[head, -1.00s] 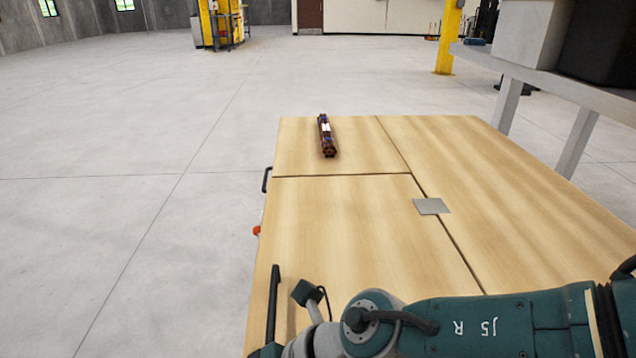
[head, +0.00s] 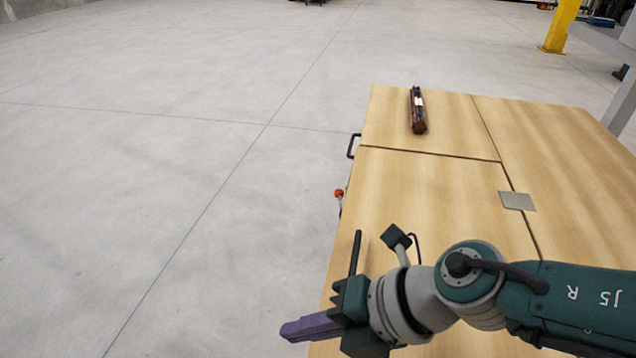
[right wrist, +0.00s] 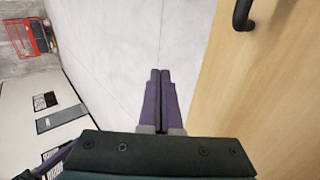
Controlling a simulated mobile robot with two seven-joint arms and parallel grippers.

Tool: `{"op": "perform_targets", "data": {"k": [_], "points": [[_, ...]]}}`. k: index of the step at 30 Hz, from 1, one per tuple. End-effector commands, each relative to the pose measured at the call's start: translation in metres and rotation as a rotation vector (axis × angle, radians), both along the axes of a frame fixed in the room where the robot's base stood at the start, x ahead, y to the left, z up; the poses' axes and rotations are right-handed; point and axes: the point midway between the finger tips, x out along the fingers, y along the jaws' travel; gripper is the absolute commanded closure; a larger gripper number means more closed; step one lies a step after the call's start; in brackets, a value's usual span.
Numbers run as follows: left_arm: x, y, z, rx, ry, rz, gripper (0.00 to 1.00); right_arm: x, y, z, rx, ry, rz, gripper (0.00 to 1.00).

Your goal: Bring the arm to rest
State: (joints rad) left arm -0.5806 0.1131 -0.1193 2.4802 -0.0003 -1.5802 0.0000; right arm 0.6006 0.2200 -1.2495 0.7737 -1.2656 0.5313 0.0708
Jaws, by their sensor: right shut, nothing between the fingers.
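My right arm comes in from the right in the head view, across the near part of the wooden table (head: 430,200). My right gripper (head: 285,330) has purple fingers, which reach past the table's left edge over the floor. In the right wrist view the two fingers (right wrist: 160,75) lie side by side, shut with nothing between them. The bundle of copper tubes (head: 417,110) lies on the far left part of the table, well away from the gripper. My left gripper is not in view.
A black handle (head: 353,146) and a red knob (head: 339,193) are on the table's left side. A grey plate (head: 517,201) lies flat on the table top. A yellow post (head: 560,25) stands far back right. The floor at left is clear.

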Motion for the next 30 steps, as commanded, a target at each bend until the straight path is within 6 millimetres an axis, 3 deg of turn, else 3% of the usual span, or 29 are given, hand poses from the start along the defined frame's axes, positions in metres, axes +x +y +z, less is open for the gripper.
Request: {"op": "perform_targets", "data": {"k": [1, 6, 14, 17, 20, 21, 23, 24, 26, 28, 30], "points": [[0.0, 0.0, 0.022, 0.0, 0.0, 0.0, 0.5, 0.0, 0.0, 0.024, -0.001, -0.003, 0.001, 1.0], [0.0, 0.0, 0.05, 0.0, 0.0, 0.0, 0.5, 0.0, 0.0, 0.058, 0.0, -0.001, 0.001, 1.0], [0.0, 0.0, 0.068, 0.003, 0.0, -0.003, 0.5, 0.0, 0.001, 0.084, 0.004, -0.001, 0.0, 1.0], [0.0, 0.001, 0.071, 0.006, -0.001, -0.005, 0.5, -0.001, 0.016, 0.096, 0.069, -0.003, -0.041, 1.0], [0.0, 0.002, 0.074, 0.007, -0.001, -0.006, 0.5, 0.003, 0.049, 0.131, 0.25, -0.009, -0.182, 1.0], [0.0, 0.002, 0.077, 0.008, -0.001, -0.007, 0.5, 0.009, 0.062, 0.155, 0.36, -0.006, -0.292, 1.0], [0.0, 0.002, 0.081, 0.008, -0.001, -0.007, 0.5, 0.024, 0.067, 0.194, 0.534, 0.019, -0.515, 1.0], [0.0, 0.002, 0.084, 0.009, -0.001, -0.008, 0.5, 0.035, 0.057, 0.216, 0.632, 0.048, -0.687, 1.0], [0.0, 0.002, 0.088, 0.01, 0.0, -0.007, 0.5, 0.047, 0.029, 0.238, 0.743, 0.109, -0.954, 1.0], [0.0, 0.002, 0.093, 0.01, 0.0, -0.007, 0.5, 0.05, -0.018, 0.246, 0.816, 0.209, -1.266, 1.0], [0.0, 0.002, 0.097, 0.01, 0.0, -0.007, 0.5, 0.036, -0.065, 0.24, 0.831, 0.331, -1.556, 1.0]]}}
